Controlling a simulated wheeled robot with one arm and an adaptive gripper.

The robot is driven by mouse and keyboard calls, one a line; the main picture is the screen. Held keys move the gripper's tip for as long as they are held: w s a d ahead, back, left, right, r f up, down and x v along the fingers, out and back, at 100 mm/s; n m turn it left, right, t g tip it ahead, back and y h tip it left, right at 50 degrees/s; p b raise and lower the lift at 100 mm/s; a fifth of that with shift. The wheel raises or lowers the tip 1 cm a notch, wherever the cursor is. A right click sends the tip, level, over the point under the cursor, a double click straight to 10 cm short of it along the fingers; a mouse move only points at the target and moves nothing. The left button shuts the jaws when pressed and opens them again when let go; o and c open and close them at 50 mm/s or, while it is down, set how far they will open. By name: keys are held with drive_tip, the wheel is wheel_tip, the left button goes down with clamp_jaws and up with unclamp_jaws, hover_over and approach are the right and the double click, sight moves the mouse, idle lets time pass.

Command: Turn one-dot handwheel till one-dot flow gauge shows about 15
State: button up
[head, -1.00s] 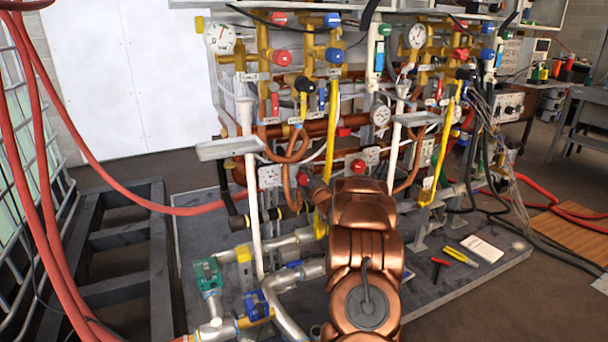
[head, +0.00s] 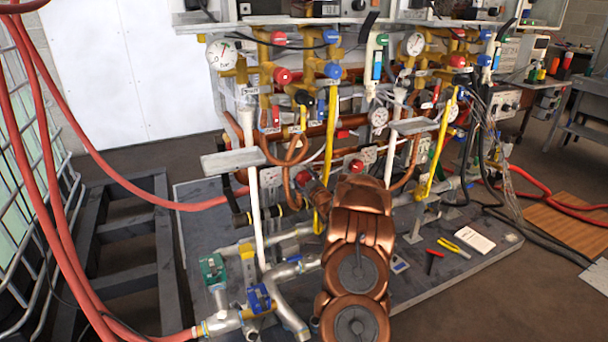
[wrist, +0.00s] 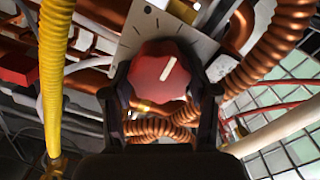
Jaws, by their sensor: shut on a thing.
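A red handwheel (wrist: 150,78) with a white pointer line fills the middle of the wrist view. The two black fingers of my gripper (wrist: 168,88) are closed on its left and right sides. A pale plate (wrist: 199,47) with dark tick marks sits behind it. The pointer line slants up to the right. In the head view, my copper-coloured arm hides the gripper. Round white gauges show there: a large one at the left (head: 222,54), another at the right (head: 413,44) and a small one (head: 378,117). Their readings and dot marks are too small to tell.
A yellow hose (wrist: 54,70) and ribbed copper pipes (wrist: 280,40) run close to the gripper. Red knobs (head: 282,75), blue knobs (head: 333,71) and pipes crowd the rig. Pliers (head: 453,245) lie on the grey base plate. Red hoses (head: 90,140) hang at the left.

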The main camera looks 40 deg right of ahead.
drive_tip(key=m+p, duration=0.2)
drive_tip(key=m, duration=0.1)
drive_tip(key=shift+m, duration=0.4)
drive_tip(key=m+p, duration=0.2)
drive_tip(key=m, duration=0.2)
drive_tip(key=shift+d+p, duration=0.1)
drive_tip(key=shift+p, duration=0.2)
drive_tip(key=m+p, duration=0.1)
drive_tip(key=m, duration=0.3)
drive_tip(key=shift+m, duration=0.4)
drive_tip(key=shift+d+f+m+p, duration=0.15)
drive_tip(key=shift+m+p, duration=0.45)
drive_tip(key=shift+m, duration=1.3)
drive_tip(key=o, duration=1.2)
drive_tip(key=shift+c, duration=0.2)
drive_tip(key=shift+s, duration=0.1)
